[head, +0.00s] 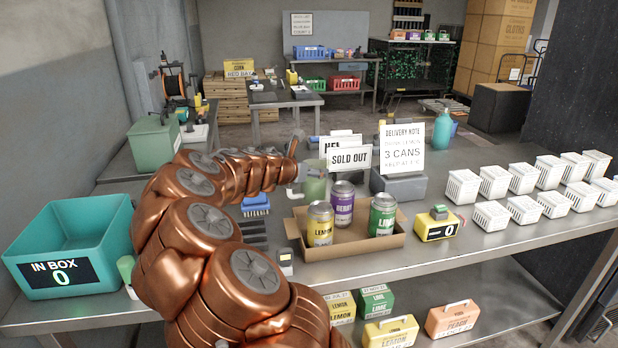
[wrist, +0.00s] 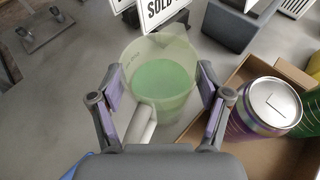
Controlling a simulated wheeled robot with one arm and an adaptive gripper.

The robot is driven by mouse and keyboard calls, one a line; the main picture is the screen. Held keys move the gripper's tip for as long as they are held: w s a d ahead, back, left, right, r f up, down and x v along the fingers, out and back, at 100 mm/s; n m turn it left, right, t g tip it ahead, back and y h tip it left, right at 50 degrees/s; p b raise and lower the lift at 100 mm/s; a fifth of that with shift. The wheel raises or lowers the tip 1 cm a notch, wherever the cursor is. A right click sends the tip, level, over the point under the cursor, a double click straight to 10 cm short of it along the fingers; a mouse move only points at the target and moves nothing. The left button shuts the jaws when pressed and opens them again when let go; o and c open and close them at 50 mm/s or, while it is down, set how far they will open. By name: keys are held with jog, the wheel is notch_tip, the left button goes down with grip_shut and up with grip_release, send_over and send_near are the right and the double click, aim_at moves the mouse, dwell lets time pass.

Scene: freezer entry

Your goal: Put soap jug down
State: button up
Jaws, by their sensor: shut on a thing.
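The soap jug (wrist: 165,80) is a translucent pale-green jug with green liquid inside and a whitish handle at its near side. In the head view the jug (head: 315,187) shows upright behind the cardboard tray, partly hidden by my arm. My gripper (wrist: 157,92) is shut on the jug, with one finger at each side of it; the handle lies between the fingers. In the head view my gripper (head: 293,172) is at the jug's left. Whether the jug's base touches the table cannot be told.
A cardboard tray (head: 350,243) with three cans stands just in front of the jug. A SOLD OUT sign (head: 349,158) is close behind it. A blue brush (head: 255,205) lies to the left.

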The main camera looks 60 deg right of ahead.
jog(key=shift+f, duration=0.9)
jog(key=o, duration=1.8)
jog(key=shift+f, duration=0.15)
jog(key=shift+a, duration=0.15)
jog(key=shift+b+v, duration=0.6)
jog(key=shift+v, duration=5.3)
